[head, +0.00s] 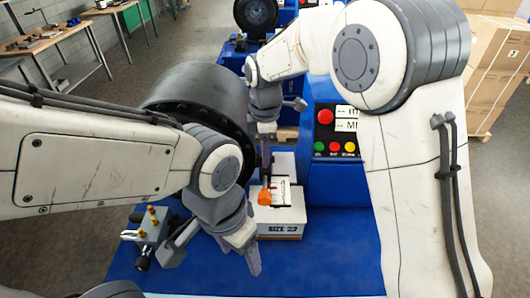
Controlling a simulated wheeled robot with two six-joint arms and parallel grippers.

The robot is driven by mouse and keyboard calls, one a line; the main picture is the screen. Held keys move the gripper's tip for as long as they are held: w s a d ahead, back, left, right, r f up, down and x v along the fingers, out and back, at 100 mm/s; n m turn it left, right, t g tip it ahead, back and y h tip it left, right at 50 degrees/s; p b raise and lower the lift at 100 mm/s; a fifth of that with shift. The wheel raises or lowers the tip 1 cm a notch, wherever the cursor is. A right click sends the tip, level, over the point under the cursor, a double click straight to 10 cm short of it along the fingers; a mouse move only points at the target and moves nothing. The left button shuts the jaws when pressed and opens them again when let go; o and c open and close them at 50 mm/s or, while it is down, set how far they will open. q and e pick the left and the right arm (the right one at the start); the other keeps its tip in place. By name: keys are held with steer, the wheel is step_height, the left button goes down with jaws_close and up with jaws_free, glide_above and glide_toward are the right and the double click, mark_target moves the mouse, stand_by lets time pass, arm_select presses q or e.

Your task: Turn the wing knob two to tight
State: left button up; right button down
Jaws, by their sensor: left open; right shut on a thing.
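A white block marked SIZE 27 (279,228) stands on the blue bench with a lined scale plate on top. An orange rounded part (265,197) sits at its left side, below a thin dark stem. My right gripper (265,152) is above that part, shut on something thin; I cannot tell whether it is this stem. My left gripper (213,252) is open and empty, low in front and to the left of the block. A grey fixture with several brass pieces (150,222) lies left of it. I cannot make out which part is wing knob two.
A large black drum (200,88) stands behind my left wrist. A blue control panel (336,132) with red, green and yellow buttons is right of the block. The blue bench (320,262) is bare at front right. Cartons (497,70) are stacked at far right.

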steer(key=shift+w+d+r+m, duration=0.1)
steer(key=shift+m, duration=0.8)
steer(key=c, duration=0.9)
jaws_free()
step_height(320, 180, up, 10)
steer(key=shift+r+b, duration=0.2)
steer(key=shift+b, duration=0.8)
steer(key=s+d+f+m+b, duration=0.1)
steer(key=s+f+m+b, duration=0.1)
steer(key=s+f, duration=0.3)
steer(key=s+d+f+m+b, duration=0.2)
steer(key=s+f+m, duration=0.3)
steer(key=s, duration=0.8)
steer(key=s+d+f+m+y+b, duration=0.1)
steer(key=s+d+f+m+b, duration=0.1)
steer(key=s+f, duration=0.4)
steer(key=shift+s+d+f+m, duration=0.15)
steer(key=shift+s+m, duration=0.3)
steer(key=shift+s, duration=0.25)
steer(key=shift+s+a+f+m, duration=0.15)
steer(key=shift+s+m, duration=0.3)
steer(key=shift+s, duration=0.25)
